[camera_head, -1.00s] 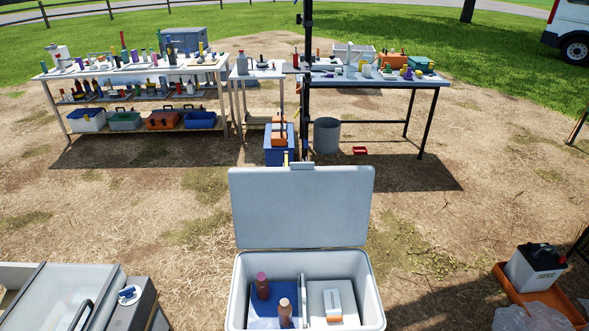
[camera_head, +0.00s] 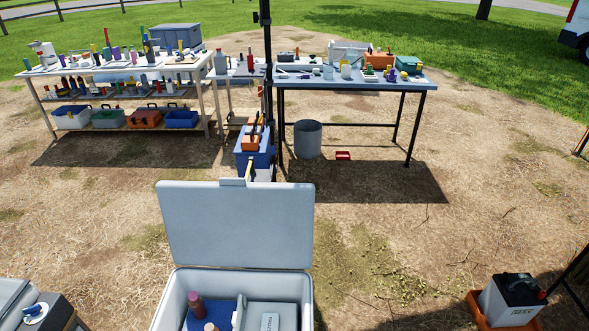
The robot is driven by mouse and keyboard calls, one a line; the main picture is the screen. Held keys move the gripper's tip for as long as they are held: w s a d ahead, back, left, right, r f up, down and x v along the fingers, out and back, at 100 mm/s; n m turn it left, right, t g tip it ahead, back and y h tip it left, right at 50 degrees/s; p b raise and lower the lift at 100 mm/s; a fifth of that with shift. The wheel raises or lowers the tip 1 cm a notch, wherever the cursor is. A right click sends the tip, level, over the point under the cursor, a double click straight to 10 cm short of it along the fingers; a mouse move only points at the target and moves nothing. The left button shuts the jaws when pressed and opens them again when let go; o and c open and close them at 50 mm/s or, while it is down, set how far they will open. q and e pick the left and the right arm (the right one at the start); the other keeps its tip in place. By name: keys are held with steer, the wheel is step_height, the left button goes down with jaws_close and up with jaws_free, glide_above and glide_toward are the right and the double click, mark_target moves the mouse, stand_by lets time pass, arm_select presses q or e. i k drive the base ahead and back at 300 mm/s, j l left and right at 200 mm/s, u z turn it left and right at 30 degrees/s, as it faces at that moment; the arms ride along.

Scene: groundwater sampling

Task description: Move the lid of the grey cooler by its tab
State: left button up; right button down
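The grey cooler (camera_head: 164,306) stands at the bottom of the view, cut off by the lower edge. Its lid (camera_head: 237,226) stands open and upright at the far side. The tab (camera_head: 233,182) sits at the middle of the lid's top edge. Neither of my grippers is in view.
A blue cooler (camera_head: 255,150) with orange items stands behind the lid. Beyond are a loaded shelf table (camera_head: 125,68) and a blue-topped table (camera_head: 345,82) with a grey bin (camera_head: 308,139) below. Bare ground lies between.

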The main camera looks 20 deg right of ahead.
mark_target(228, 222)
steer(key=i+l+u, duration=0.2)
steer(key=l+u, duration=0.2)
steer(key=l, duration=0.5)
steer(key=i+l+u, duration=0.1)
steer(key=l+u, duration=0.25)
steer(key=l, duration=0.5)
steer(key=l+u, duration=0.4)
steer(key=l, duration=0.55)
